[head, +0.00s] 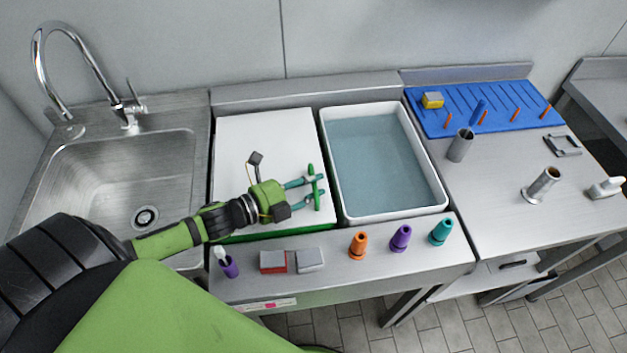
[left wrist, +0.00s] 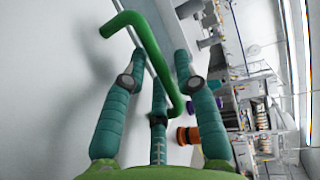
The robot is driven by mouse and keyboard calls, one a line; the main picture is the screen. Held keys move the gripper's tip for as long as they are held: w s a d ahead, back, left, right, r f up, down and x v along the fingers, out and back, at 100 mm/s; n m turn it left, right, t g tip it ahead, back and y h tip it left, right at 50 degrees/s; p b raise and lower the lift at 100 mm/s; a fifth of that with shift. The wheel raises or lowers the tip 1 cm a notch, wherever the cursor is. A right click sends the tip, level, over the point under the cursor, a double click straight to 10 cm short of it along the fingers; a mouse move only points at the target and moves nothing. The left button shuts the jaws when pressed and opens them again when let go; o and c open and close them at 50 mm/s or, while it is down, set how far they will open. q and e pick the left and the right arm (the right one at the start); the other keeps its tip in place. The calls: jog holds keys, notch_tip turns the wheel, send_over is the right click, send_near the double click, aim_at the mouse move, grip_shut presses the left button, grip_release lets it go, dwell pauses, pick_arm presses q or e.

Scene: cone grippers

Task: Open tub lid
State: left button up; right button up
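A closed white lid (head: 262,140) covers the left tub, whose green edge (head: 262,232) shows at the front. A green handle (head: 311,170) stands near the lid's right side. My left gripper (head: 318,186) is at this handle, with its teal fingers spread and crossing the bar. In the left wrist view the bent green handle (left wrist: 148,42) passes among the fingers of my left gripper (left wrist: 158,65). A gap shows beside the left finger; firm contact cannot be made out. My right gripper is not in view.
An open white tub of water (head: 428,172) stands right of the lid. A sink (head: 115,180) lies left.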

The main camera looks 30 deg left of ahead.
pick_arm(q)
jog(key=shift+w+d, duration=0.15)
jog(key=shift+w, duration=0.25)
grip_shut()
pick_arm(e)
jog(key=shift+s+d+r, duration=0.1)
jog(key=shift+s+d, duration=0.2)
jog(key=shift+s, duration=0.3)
